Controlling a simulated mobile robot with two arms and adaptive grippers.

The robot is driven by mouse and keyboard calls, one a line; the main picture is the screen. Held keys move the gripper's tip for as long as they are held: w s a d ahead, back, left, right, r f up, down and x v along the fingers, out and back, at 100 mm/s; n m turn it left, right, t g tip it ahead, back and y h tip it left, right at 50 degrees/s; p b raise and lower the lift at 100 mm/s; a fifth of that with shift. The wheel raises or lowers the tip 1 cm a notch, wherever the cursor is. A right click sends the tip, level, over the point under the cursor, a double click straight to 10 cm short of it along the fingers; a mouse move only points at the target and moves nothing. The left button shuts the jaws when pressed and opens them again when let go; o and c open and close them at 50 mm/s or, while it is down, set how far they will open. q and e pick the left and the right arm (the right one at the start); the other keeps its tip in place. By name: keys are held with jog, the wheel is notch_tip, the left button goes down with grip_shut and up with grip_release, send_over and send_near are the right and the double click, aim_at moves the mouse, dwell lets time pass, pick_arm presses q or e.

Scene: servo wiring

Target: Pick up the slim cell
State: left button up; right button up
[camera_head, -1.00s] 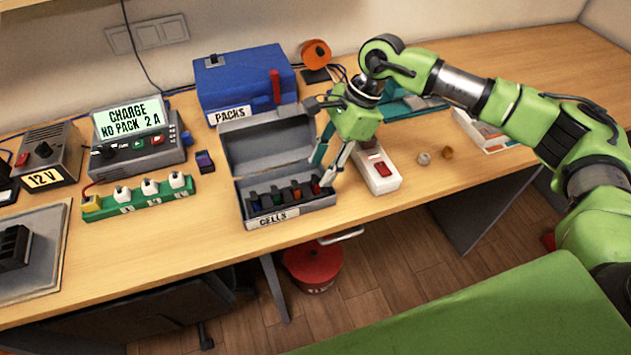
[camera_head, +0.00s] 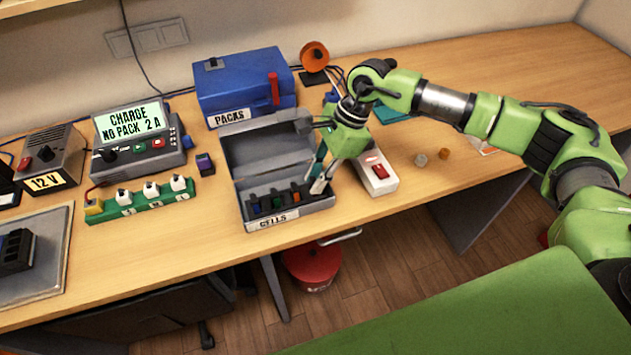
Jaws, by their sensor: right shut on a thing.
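The open grey box labelled CELLS (camera_head: 278,219) stands near the table's front edge with its lid up. Several small cells stand in a row in its slots, among them one with an orange face (camera_head: 296,196). My right gripper (camera_head: 318,187) reaches down into the right end of this box, and its fingers are shut on a cell there. The fingers hide most of that cell, so I cannot make out its shape or whether it is the slim one. My left gripper is not in view.
A white block with a red switch (camera_head: 376,172) stands close right of the box. A blue PACKS box (camera_head: 240,85) is behind it. A green strip with white plugs (camera_head: 140,198) and a charger (camera_head: 140,140) are to the left. The table's right side is mostly clear.

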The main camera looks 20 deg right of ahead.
jog(key=shift+r+b, duration=0.35)
jog(key=shift+r, duration=0.05)
notch_tip(320, 180, up, 2)
jog(key=shift+r+b, duration=0.1)
jog(key=shift+b, duration=0.8)
jog(key=s+a+r+b, duration=0.4)
jog(key=s+a+r, duration=0.2)
jog(key=s+r, duration=0.4)
jog(key=shift+s+b, duration=0.3)
jog(key=shift+s, duration=1.05)
